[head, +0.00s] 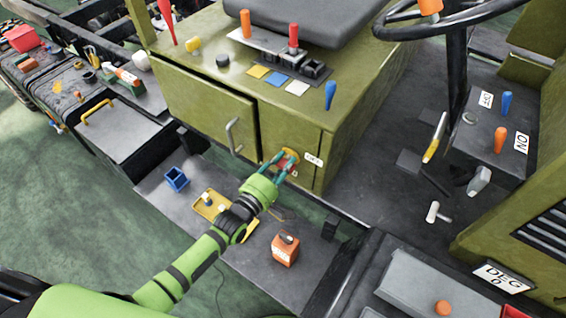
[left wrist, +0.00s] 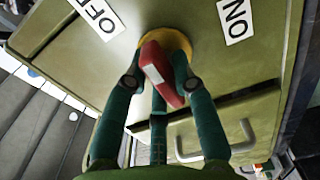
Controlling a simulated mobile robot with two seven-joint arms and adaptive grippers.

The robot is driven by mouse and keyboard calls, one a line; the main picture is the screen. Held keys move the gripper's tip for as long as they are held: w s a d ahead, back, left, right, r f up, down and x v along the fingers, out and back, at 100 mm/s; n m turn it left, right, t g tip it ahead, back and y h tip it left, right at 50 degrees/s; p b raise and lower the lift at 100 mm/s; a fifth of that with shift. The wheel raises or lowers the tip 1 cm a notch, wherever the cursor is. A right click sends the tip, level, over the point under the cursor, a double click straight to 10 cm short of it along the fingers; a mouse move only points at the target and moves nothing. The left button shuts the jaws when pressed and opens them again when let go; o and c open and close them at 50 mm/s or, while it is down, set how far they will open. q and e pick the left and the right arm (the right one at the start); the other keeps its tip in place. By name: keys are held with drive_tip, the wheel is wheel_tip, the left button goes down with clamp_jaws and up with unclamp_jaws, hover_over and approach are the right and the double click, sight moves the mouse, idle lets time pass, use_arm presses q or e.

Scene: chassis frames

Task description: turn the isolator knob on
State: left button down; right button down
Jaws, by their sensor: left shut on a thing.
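The isolator knob (left wrist: 160,73) is red with a pale mark and sits on a round yellow plate (left wrist: 182,38) on the olive cabinet front. In the left wrist view an OFF label (left wrist: 97,16) is at the upper left and an ON label (left wrist: 236,18) at the upper right. The knob is tilted, its upper end leaning left, toward the OFF side. My left gripper (left wrist: 158,80) is shut on the knob, fingers on both sides. In the head view the left gripper (head: 281,166) reaches the yellow plate (head: 291,155) and hides most of the knob. My right gripper is not seen.
A metal handle (head: 234,136) stands out from the cabinet door left of the knob. Below, a step holds a blue box (head: 176,178), a yellow tray (head: 222,206) and an orange-white box (head: 285,251). A steering column and lever console (head: 492,145) stand at right.

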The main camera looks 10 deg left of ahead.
use_arm(q)
drive_tip(key=m, duration=0.4)
drive_tip(key=shift+m, duration=0.3)
drive_tip(key=m, duration=0.4)
drive_tip(key=shift+d, duration=0.15)
drive_tip(key=m, duration=0.5)
drive_tip(key=shift+f, duration=0.1)
drive_tip(key=shift+m, duration=2.2)
drive_tip(key=c, duration=1)
unclamp_jaws()
drive_tip(key=shift+c, duration=0.2)
drive_tip(key=shift+f, duration=0.1)
drive_tip(key=shift+s, duration=0.1)
